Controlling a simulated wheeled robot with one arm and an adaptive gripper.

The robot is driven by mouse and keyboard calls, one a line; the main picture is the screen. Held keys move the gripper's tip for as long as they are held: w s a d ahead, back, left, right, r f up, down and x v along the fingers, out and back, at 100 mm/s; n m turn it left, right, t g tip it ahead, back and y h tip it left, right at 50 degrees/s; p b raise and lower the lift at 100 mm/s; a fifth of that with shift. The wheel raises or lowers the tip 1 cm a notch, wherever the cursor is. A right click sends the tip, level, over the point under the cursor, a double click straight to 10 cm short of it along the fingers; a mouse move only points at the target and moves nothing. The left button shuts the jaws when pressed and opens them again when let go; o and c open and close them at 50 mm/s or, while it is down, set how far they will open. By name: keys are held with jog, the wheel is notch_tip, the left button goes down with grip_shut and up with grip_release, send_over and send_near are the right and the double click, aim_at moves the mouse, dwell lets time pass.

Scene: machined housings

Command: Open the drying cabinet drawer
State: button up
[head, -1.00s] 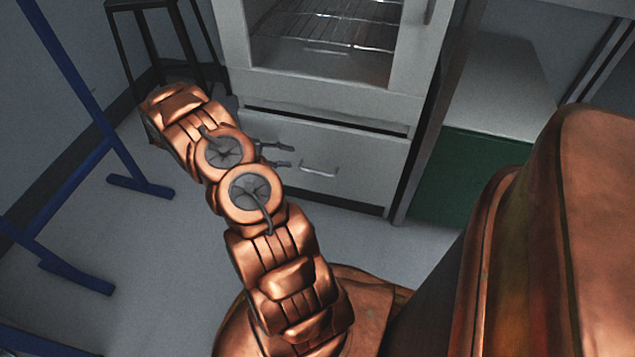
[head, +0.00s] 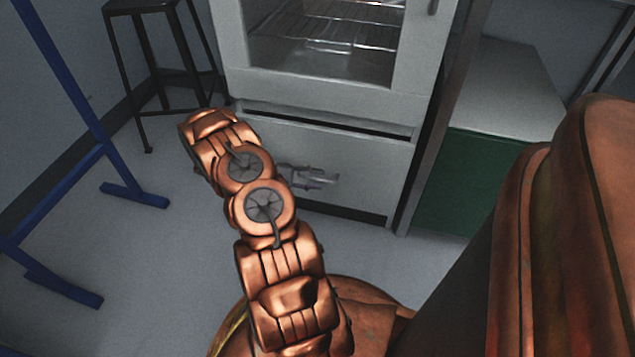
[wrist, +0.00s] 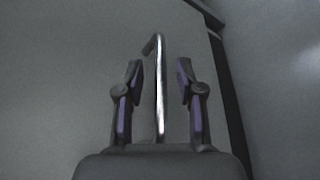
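The drying cabinet (head: 320,82) stands ahead, with a glass-fronted chamber above and a pale grey drawer (head: 375,180) below. The drawer looks shut, with a dark gap along its top edge. In the head view my gripper (head: 328,179) is at the drawer front and hides most of the handle. In the wrist view the shiny bar handle (wrist: 160,90) stands between the two fingers of my gripper (wrist: 157,75). The fingers are apart, one on each side of the bar, with visible space between each finger and the bar.
A black stool (head: 150,50) stands left of the cabinet. A blue frame (head: 80,90) with feet on the floor is at far left. A green panel (head: 465,180) under a grey top is right of the cabinet. The floor before the drawer is partly free.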

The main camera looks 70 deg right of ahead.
jog(key=shift+s+d+f, duration=0.1)
jog(key=shift+s+d, duration=0.1)
jog(key=shift+s, duration=0.25)
grip_shut()
dwell(0.5)
